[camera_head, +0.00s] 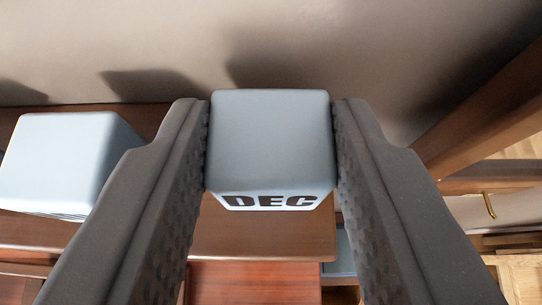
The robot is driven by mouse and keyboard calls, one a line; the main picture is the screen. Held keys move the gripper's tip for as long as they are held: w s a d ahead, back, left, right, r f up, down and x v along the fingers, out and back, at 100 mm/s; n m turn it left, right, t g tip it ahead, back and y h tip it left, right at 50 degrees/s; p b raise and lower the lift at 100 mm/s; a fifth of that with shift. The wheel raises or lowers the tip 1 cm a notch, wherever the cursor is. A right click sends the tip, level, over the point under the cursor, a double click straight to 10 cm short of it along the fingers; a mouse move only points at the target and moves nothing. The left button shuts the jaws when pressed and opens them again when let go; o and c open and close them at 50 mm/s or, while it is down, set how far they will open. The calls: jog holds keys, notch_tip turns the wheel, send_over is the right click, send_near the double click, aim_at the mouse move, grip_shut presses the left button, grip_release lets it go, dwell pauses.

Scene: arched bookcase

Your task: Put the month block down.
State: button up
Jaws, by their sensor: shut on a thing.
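The month block (270,140) is a pale blue-grey cube with rounded edges. Dark letters "DEC" show on its white-looking front face. My gripper (271,150) is shut on it, with one dark textured finger against its left side and one against its right side. The block is upright, over or at a brown wooden shelf (262,240). I cannot tell whether its underside touches the shelf. The fingers hide parts of the shelf on both sides.
A second pale blue block (62,160) stands on the shelf to the left, close to my left finger. A beige wall (300,45) is behind. A wooden upright (485,115) stands at the right. Reddish wood (255,283) and a wooden floor (518,285) show lower down.

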jog(key=shift+f, duration=0.15)
jog(key=o, duration=1)
jog(key=shift+r, duration=0.2)
jog(key=shift+b+v, duration=0.85)
jog(key=shift+v, duration=5.1)
jog(key=shift+s, duration=0.1)
